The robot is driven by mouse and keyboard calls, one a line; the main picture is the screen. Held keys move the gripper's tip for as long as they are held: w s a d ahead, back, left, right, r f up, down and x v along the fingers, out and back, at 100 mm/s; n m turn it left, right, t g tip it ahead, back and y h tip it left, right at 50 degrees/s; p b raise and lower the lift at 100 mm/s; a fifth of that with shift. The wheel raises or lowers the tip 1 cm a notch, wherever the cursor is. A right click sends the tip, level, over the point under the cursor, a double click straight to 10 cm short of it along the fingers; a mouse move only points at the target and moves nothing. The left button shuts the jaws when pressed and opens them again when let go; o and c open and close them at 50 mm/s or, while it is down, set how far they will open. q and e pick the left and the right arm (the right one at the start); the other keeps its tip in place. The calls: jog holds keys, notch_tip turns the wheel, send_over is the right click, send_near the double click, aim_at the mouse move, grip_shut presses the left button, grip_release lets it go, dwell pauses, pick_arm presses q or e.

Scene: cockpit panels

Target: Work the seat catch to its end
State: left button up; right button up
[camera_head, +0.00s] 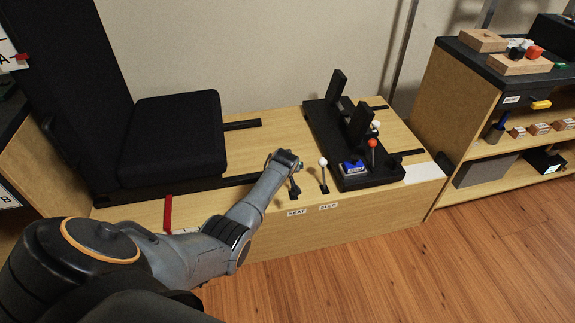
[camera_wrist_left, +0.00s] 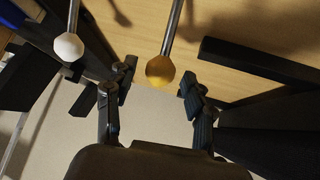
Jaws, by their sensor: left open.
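My left gripper (camera_head: 291,163) is at the top of this lever. In the left wrist view the fingers (camera_wrist_left: 158,76) are open, one on each side of the yellow knob, with gaps showing on both sides. My right gripper is not in view.
The SLED lever with a white knob (camera_head: 323,162) stands close to the right; it also shows in the left wrist view (camera_wrist_left: 68,47). A black pedestal (camera_head: 370,180) with more levers is further right. The black seat (camera_head: 172,135) and a red lever (camera_head: 168,213) are left.

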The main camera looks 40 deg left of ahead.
pick_arm(q)
jog(key=v, duration=0.9)
jog(key=shift+s+r, duration=0.25)
jog(key=shift+r, duration=0.05)
jog(key=shift+d, duration=0.1)
